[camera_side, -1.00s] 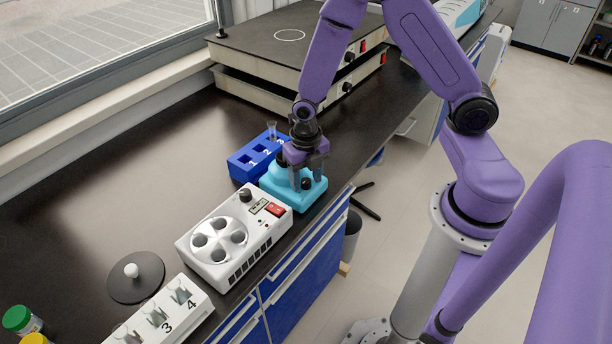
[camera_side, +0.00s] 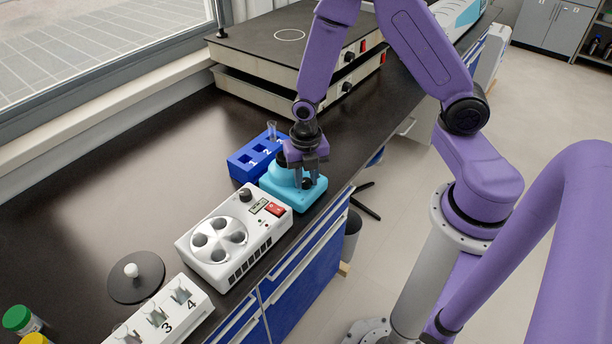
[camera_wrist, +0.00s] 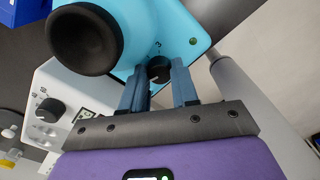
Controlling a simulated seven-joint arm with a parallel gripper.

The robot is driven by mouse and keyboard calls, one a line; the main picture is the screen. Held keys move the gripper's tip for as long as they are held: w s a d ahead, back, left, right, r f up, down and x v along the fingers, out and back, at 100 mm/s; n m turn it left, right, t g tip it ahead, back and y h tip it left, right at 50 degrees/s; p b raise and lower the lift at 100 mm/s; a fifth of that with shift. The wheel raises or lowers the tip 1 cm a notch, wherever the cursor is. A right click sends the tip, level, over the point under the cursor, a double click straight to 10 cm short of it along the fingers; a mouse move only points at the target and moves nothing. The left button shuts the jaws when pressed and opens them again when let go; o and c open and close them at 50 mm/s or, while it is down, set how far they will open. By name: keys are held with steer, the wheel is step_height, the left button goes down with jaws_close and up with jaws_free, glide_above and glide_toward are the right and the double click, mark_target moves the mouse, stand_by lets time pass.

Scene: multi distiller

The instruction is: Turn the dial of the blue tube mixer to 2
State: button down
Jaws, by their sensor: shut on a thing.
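The blue tube mixer (camera_side: 285,203) is a light-blue box at the bench's front edge. In the wrist view, the mixer (camera_wrist: 150,30) fills the upper middle, with its black round cup (camera_wrist: 85,40) at left. Its small black dial (camera_wrist: 158,69) sits between my two blue-grey fingers, near a small printed mark and a green light. My gripper (camera_wrist: 157,74) is shut on the dial. In the side view my gripper (camera_side: 307,182) is at the mixer's front, partly hiding the dial. I cannot read the dial's setting.
A white centrifuge (camera_side: 262,247) stands close to the mixer's left, and a blue numbered tube rack (camera_side: 238,172) stands behind it. Stacked hotplates (camera_side: 240,88) are farther back. A black lid (camera_side: 150,285) and a white numbered rack (camera_side: 195,312) lie toward the lower left.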

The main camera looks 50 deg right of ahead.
mark_target(306, 180)
steer(key=c, duration=0.8)
jaws_free()
steer(key=shift+c, duration=0.2)
step_height(306, 180, up, 18)
steer(key=shift+f, duration=0.25)
